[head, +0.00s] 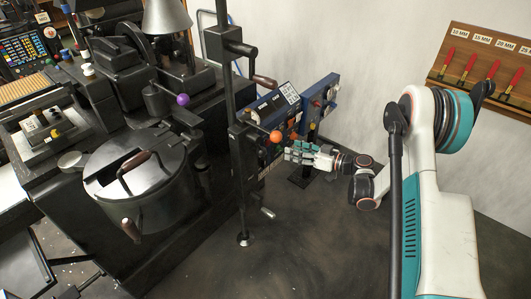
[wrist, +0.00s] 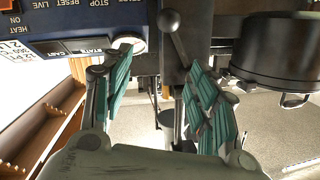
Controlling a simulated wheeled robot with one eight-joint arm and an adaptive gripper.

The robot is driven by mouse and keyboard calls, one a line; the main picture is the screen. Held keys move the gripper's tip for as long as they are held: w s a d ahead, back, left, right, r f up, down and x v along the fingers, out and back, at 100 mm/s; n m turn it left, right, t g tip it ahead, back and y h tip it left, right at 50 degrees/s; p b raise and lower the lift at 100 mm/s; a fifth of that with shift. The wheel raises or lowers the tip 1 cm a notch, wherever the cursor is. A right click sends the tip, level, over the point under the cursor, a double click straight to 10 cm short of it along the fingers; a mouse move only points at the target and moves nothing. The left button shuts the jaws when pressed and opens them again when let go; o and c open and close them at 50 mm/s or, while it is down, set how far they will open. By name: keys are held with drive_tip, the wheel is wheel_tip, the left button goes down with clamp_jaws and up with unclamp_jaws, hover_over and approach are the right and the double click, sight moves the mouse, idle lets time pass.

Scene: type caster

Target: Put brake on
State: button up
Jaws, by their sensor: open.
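My gripper (head: 298,151) is open and empty in front of the machine's control panels, with its teal fingers just right of an orange ball knob (head: 276,136). In the wrist view my gripper (wrist: 161,62) has its fingers spread wide. A dark lever with a ball end (wrist: 167,20) is seen beyond and between the fingertips, apart from them. A blue panel (wrist: 75,25) with lettering such as STOP, RESET and HEAT is beyond the left finger. No label reading "brake" is legible, so I cannot tell which control it is.
A tall black post (head: 240,180) stands just left of my gripper. A round black pot (head: 140,180) and a purple knob (head: 183,99) are further left. A wall rack (head: 485,70) with red-handled tools hangs at right. The floor (head: 310,250) below is clear.

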drive_tip(key=n+y, duration=0.1)
drive_tip(key=y, duration=0.1)
approach(265, 152)
drive_tip(key=b+x, duration=0.1)
drive_tip(key=x, duration=0.2)
drive_tip(key=b+x, duration=0.1)
drive_tip(key=x, duration=0.3)
drive_tip(key=b+x, duration=0.1)
drive_tip(key=x, duration=0.2)
drive_tip(key=shift+w+f+b, duration=0.3)
drive_tip(key=shift+f+b, duration=0.1)
drive_tip(key=shift+t, duration=0.3)
clamp_jaws()
